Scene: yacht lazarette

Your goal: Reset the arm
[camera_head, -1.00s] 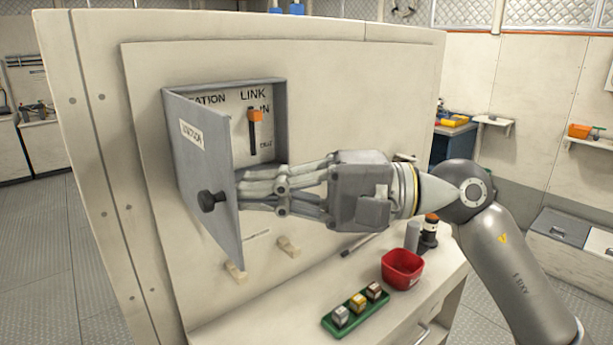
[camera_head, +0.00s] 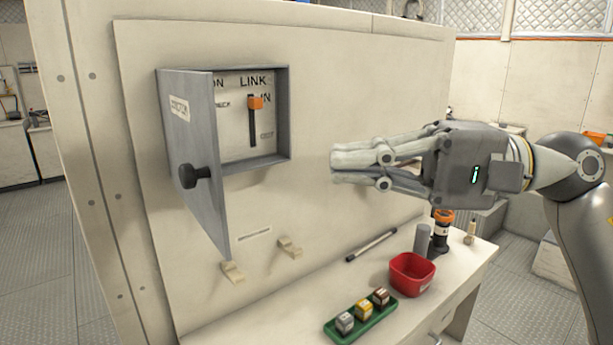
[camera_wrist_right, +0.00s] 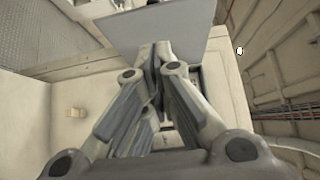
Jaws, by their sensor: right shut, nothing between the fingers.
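My right gripper (camera_head: 335,168) is shut and empty. It points left in front of the cream panel, to the right of the open wall box and clear of it. The wrist view shows its closed fingers (camera_wrist_right: 157,62) with the grey box door (camera_wrist_right: 160,28) beyond them. In the head view the box's grey door (camera_head: 196,165) stands open to the left, with a black knob (camera_head: 193,176). Inside, an orange-tipped lever (camera_head: 254,103) sits at the top of its slot under the word LINK. My left gripper is not in view.
Below is a shelf with a green tray (camera_head: 338,338) holding small blocks, a red bin (camera_head: 408,282), a grey cylinder (camera_head: 422,241), a dark bottle (camera_head: 441,232) and a pen-like rod (camera_head: 371,245). Two pegs (camera_head: 288,247) stick out of the panel. Floor at left is clear.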

